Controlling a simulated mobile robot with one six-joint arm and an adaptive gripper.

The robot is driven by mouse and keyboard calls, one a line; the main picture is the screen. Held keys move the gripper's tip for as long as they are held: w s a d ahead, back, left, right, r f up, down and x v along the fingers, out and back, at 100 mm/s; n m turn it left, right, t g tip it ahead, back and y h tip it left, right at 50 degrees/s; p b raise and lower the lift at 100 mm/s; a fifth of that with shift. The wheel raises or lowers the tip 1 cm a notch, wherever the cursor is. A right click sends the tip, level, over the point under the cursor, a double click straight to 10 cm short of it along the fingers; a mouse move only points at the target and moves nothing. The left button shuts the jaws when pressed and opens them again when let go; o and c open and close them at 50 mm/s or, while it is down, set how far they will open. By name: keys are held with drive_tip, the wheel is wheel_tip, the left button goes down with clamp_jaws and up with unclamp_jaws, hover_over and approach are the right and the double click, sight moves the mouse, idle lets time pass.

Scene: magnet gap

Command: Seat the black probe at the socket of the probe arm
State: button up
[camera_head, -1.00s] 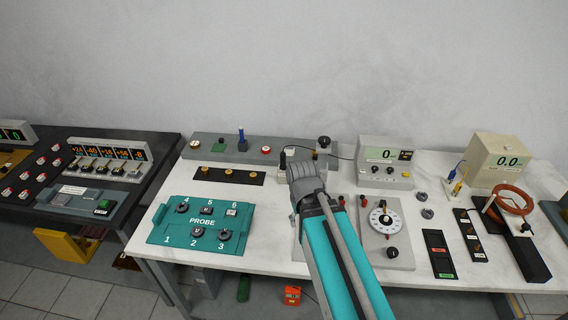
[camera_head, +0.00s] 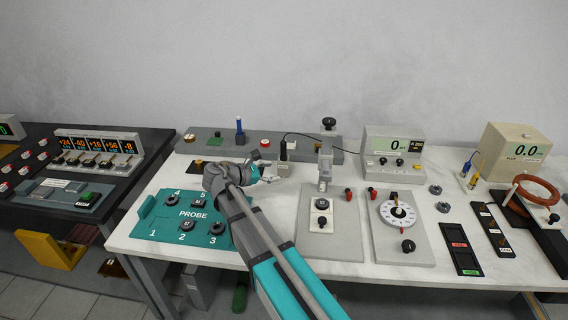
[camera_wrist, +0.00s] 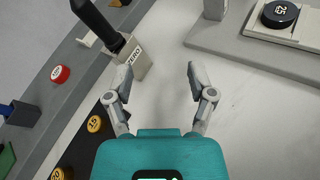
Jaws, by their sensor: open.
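The black probe (camera_wrist: 98,22) stands in a grey block marked ZERO (camera_wrist: 137,62), at upper left of the wrist view. In the head view the probe (camera_head: 283,149) is a small dark upright with a cable. My gripper (camera_wrist: 160,72) is open and empty, with its fingertips just right of the ZERO block and apart from the probe. In the head view my gripper (camera_head: 271,178) is low beside the block. A pale upright post (camera_head: 325,168) on a grey base looks like the probe arm. Its socket cannot be made out.
A meter (camera_head: 393,146) stands right of the post, and the probe's cable runs towards it. A grey rail (camera_head: 210,145) with a blue-handled tool runs along the back. A teal tray (camera_head: 160,224) marked PROBE lies left. White tabletop is clear between my gripper and the post's base.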

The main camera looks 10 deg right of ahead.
drive_tip(key=w+a+r+n+t+h+b, duration=0.2)
drive_tip(key=w+a+n, duration=0.1)
drive_tip(key=a, duration=0.3)
drive_tip(key=shift+w+a+n+t, duration=0.15)
drive_tip(key=shift+a+n+t, duration=0.2)
drive_tip(key=shift+n, duration=0.45)
drive_tip(key=shift+d, duration=0.2)
approach(283, 156)
drive_tip(key=w+d+r, duration=0.2)
drive_tip(key=w+d, duration=0.1)
drive_tip(key=d, duration=0.1)
drive_tip(key=shift+w+d, duration=0.2)
drive_tip(key=shift+w, duration=0.05)
drive_tip(key=shift+d+r, duration=0.1)
drive_tip(key=shift+r, duration=0.05)
drive_tip(key=shift+r+x, duration=0.2)
drive_tip(key=shift+x, duration=1.05)
drive_tip(key=shift+r+x, duration=0.15)
drive_tip(key=shift+x, duration=1.1)
